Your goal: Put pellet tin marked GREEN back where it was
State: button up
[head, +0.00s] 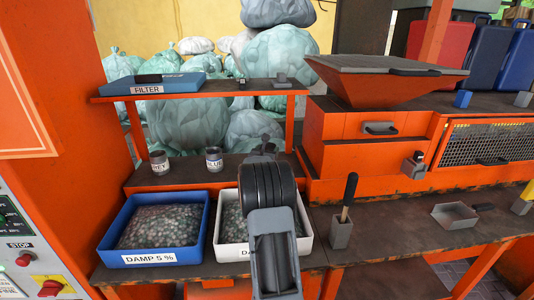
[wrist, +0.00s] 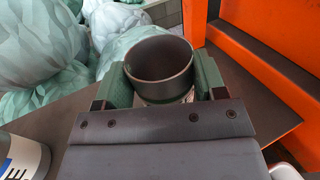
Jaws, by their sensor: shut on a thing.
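My gripper (wrist: 160,85) is shut on a dark, open-topped pellet tin (wrist: 160,62), with a green pad on each side of it. The tin looks upright and empty inside. A pale band shows low on its side, but its marking cannot be read, and I cannot tell if it touches the shelf. In the head view my gripper (head: 263,150) is over the lower shelf, right of the tin marked BLUE (head: 214,160); my arm hides most of it and the held tin. The BLUE tin's edge also shows lower left in the wrist view (wrist: 22,158).
A tin marked GREY (head: 159,163) stands left of the BLUE tin on the lower shelf (head: 185,180). A blue tray marked DAMP 5 % (head: 116,240) and a white tray (head: 307,243) sit in front. An orange machine wall (head: 312,140) bounds the shelf at right.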

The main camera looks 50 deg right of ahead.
jog(key=shift+f, duration=0.3)
jog(key=shift+f+b, duration=0.15)
jog(key=shift+b, duration=0.2)
jog(key=o, duration=0.9)
jog(key=shift+o, duration=0.2)
jog(key=shift+r+p, duration=0.35)
jog(key=shift+p, duration=0.2)
jog(key=b+v, duration=0.3)
jog(key=v, duration=0.9)
jog(key=shift+f, duration=0.2)
